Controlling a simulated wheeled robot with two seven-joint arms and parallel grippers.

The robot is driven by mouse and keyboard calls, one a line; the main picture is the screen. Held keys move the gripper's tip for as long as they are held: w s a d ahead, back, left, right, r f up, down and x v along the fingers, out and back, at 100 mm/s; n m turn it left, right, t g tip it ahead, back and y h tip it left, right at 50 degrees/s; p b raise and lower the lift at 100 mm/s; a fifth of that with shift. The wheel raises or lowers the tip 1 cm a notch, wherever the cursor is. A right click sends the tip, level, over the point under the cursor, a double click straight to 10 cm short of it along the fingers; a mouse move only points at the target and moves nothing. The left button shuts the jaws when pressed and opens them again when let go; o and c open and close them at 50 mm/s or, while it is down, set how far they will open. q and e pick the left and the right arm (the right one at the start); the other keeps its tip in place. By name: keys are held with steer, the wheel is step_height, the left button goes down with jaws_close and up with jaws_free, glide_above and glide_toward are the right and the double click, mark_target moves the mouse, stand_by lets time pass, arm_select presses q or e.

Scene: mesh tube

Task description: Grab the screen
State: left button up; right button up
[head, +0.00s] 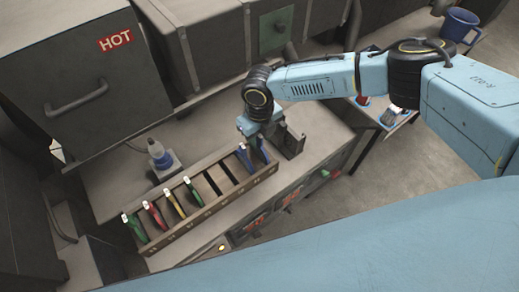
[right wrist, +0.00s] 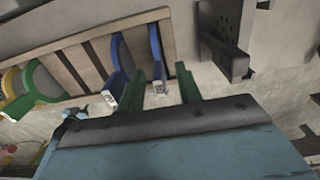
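A wooden slotted rack (head: 215,202) on the bench holds several coloured mesh screens on edge: green (head: 135,228), red (head: 155,214), yellow (head: 174,204), green (head: 193,190) and blue (head: 243,158) toward the right end. My right gripper (head: 259,142) is low over the rack's right end. In the right wrist view its two green fingers stand apart, with a blue screen (right wrist: 155,45) and its pale tab between them. I see gaps beside the tab. A second blue screen (right wrist: 122,58) is just left of the fingers. My left gripper is not in view.
A dark bracket-like block (head: 291,142) stands just right of the rack; it also shows in the right wrist view (right wrist: 225,50). A grey oven marked HOT (head: 75,75) is at back left. Some rack slots are empty.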

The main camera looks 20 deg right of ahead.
steer(key=shift+c, duration=0.4)
jaws_close()
steer(key=shift+r, duration=0.1)
